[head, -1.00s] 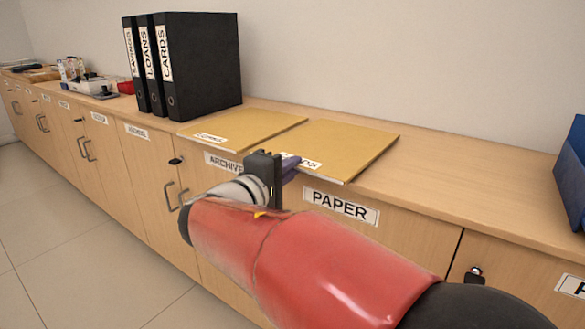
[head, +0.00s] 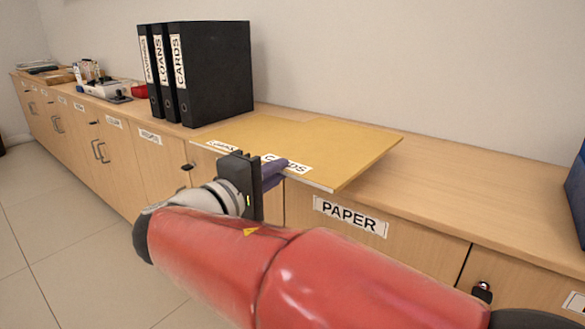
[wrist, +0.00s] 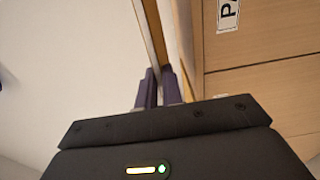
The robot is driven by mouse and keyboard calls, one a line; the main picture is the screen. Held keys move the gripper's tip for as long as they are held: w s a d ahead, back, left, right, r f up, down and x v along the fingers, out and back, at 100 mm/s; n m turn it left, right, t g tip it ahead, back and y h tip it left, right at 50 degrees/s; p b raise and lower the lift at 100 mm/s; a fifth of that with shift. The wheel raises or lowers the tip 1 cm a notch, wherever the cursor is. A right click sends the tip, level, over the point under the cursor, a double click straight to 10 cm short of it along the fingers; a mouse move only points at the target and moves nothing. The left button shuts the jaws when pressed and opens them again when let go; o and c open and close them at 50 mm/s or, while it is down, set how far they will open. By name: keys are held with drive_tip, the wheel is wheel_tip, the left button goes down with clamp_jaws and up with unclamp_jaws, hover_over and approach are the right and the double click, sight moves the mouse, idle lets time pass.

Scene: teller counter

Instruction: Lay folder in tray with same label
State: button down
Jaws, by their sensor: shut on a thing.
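A tan folder labelled CARDS (head: 335,160) is held by its near edge in my gripper (head: 272,175). It is over the wooden counter and partly covers a second tan folder (head: 235,131), whose label is too small to read. The held folder's near right corner sticks out past the counter's front edge, and the folder looks slightly raised. In the wrist view my dark purple fingers (wrist: 160,88) are closed on the thin folder (wrist: 150,30), seen nearly edge-on. A blue object (head: 577,195) is cut off at the right edge; I cannot tell whether it is a tray, and no label shows on it.
Black binders (head: 210,75) labelled SAVINGS, LOANS and CARDS stand behind the folders on the left. Small items and a red object (head: 139,91) lie further left. The counter (head: 460,190) is bare between the folders and the blue object. Cabinet doors below have labels, one reading PAPER.

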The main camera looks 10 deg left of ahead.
drive_tip(key=s+a+r+p, duration=0.1)
drive_tip(key=s+a+r, duration=0.1)
drive_tip(key=s, duration=0.4)
drive_tip(key=shift+a+r, duration=0.2)
drive_tip(key=shift+a, duration=0.05)
